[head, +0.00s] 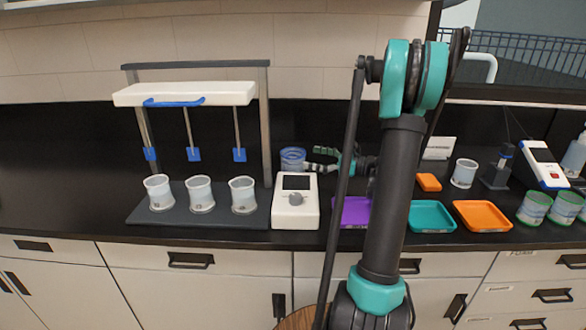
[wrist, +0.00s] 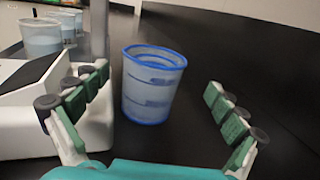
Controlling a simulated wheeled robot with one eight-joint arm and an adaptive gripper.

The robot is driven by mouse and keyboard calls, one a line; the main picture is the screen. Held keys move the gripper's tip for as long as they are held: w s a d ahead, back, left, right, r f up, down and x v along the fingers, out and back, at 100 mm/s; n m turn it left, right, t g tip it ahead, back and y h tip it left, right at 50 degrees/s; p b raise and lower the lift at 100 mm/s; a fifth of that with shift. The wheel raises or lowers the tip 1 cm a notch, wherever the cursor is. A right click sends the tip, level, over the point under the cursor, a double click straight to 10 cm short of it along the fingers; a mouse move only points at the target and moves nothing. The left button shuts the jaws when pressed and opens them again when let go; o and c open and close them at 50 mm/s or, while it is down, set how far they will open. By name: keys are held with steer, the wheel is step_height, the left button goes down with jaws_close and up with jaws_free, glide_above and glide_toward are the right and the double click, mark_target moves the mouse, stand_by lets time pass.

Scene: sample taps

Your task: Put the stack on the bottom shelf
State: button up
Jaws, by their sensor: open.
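A translucent cup with a blue rim and blue bands (head: 293,159) stands upright on the black counter, behind the white control box. It also shows in the wrist view (wrist: 152,88); it may be several nested cups, but I cannot tell surely. My gripper (head: 318,160) is low over the counter just right of it, pointing left at it. In the wrist view my gripper (wrist: 153,84) is open, with the cup between and ahead of its fingers, touching neither. I cannot make out a bottom shelf.
The white control box (head: 296,201) stands close beside the cup. Purple (head: 352,211), teal (head: 432,216) and orange (head: 482,215) trays lie at right, with green-banded cups (head: 534,208) beyond.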

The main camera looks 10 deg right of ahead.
mark_target(286, 154)
steer(key=shift+s+f+x, duration=0.1)
steer(key=shift+s+x, duration=0.05)
steer(key=shift+x, duration=1.55)
steer(key=shift+s+f+x, duration=0.1)
steer(key=shift+f+x, duration=0.05)
steer(key=shift+x, duration=1.6)
steer(key=shift+a, duration=0.15)
steer(key=c, duration=1.3)
steer(key=shift+c, duration=0.2)
steer(key=shift+r, duration=0.1)
step_height(286, 154, up, 20)
